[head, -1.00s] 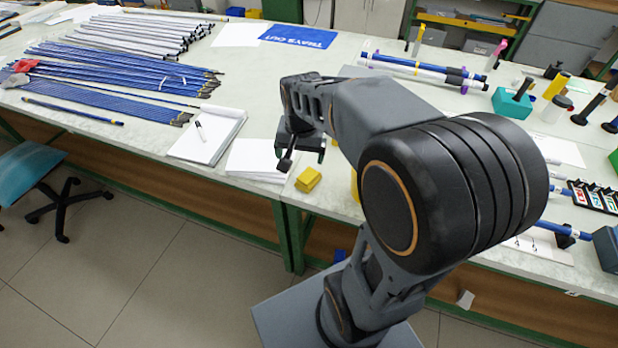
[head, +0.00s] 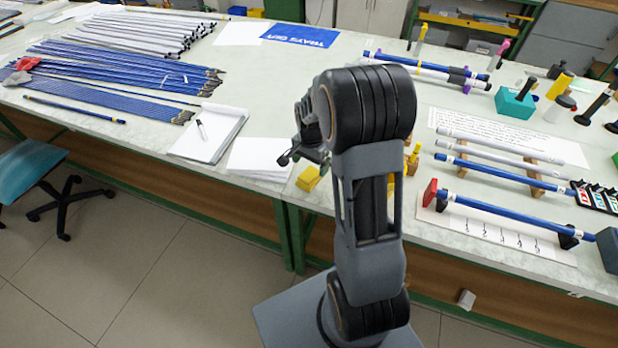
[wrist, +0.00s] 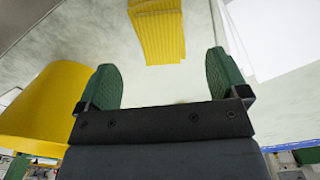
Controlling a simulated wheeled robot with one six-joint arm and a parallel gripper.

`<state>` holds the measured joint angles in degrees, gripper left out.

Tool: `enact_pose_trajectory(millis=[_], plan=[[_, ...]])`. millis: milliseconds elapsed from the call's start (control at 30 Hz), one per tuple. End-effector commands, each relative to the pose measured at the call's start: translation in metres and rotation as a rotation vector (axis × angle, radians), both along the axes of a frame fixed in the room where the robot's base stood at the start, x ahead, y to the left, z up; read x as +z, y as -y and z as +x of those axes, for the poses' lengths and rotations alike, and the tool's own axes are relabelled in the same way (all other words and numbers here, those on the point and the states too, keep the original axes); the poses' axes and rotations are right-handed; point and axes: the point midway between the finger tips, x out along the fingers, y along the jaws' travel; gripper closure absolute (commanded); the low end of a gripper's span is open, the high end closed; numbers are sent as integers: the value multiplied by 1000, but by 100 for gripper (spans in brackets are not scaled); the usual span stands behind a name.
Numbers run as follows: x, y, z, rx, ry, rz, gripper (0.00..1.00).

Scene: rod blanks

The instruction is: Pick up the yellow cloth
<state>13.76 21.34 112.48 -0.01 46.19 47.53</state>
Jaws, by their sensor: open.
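The yellow cloth (head: 309,178) is a small folded, ribbed block lying near the front edge of the bench, beside a stack of white paper. In the wrist view the cloth (wrist: 157,30) lies beyond my fingertips, roughly in line with the gap between them. My gripper (wrist: 163,78) is open, its two green-padded fingers apart with nothing between them. In the head view my gripper (head: 304,157) is over the bench just behind the cloth, partly hidden by my arm.
A large yellow rounded object (wrist: 45,105) stands close to the left finger in the wrist view. White paper (head: 258,158) and a notepad (head: 208,133) lie left of the cloth. Blue rods (head: 505,208) on supports lie to the right.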

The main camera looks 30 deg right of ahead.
Motion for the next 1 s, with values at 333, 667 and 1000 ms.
enact_pose_trajectory(millis=[333, 667, 1000], plan=[[-29, -2, 0, 1, -5, 1, 7], [-58, -2, 0, 1, 0, 0, 7], [-58, -2, 0, 1, 0, 0, 20]])
